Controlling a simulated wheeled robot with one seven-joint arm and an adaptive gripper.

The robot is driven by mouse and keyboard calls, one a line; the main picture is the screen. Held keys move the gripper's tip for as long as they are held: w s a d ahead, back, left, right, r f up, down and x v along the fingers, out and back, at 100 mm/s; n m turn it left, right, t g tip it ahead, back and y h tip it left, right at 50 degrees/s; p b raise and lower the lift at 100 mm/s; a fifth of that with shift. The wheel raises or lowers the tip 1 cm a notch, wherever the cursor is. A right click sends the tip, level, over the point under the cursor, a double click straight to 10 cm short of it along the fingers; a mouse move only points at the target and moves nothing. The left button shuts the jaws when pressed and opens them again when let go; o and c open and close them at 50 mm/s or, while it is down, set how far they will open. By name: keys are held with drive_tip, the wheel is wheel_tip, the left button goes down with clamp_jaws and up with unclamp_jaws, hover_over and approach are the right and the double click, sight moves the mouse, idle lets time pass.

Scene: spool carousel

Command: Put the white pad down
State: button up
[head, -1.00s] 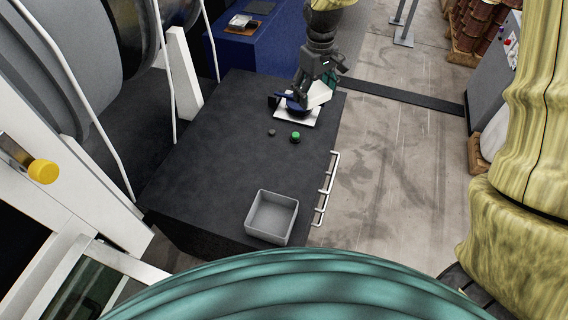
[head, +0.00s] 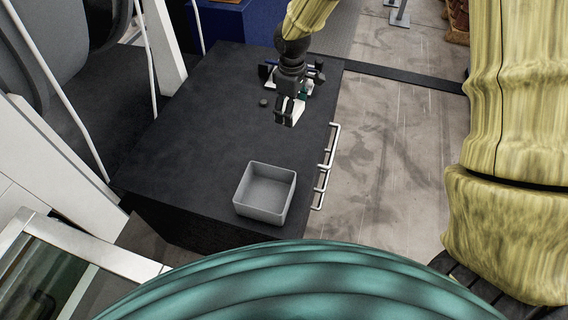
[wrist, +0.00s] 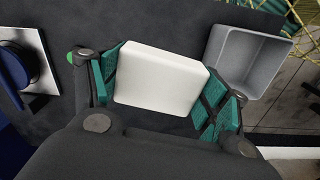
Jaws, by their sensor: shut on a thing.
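The white pad (wrist: 160,77) is a pale rounded block held between the green-ribbed fingers of my gripper (wrist: 160,85) in the wrist view. In the head view my gripper (head: 289,110) is over the dark table, and the pad (head: 288,113) shows at its tips. The fingers are shut on the pad's two ends. From the head view I cannot tell its exact height above the table. The dark tabletop (head: 200,130) shows below it.
An open grey bin (head: 265,192) stands near the table's front edge; it also shows in the wrist view (wrist: 245,62). A white plate with a blue round part (wrist: 22,60) is at the left there. A small dark disc (head: 264,102) lies on the table. A white rail (head: 327,165) runs along the right edge.

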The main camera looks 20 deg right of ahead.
drive_tip(key=n+b, duration=0.2)
drive_tip(key=b, duration=0.2)
hover_over(285, 155)
wheel_tip(285, 155, down, 8)
drive_tip(key=shift+w+d+f+p, duration=0.1)
drive_tip(key=shift+f+p, duration=0.35)
drive_tip(key=shift+f, duration=4.9)
drive_tip(key=shift+f, duration=0.15)
drive_tip(key=o, duration=1.2)
wheel_tip(285, 155, up, 12)
drive_tip(key=shift+r+b, duration=0.15)
drive_tip(key=shift+b, duration=0.5)
drive_tip(key=shift+r, duration=0.1)
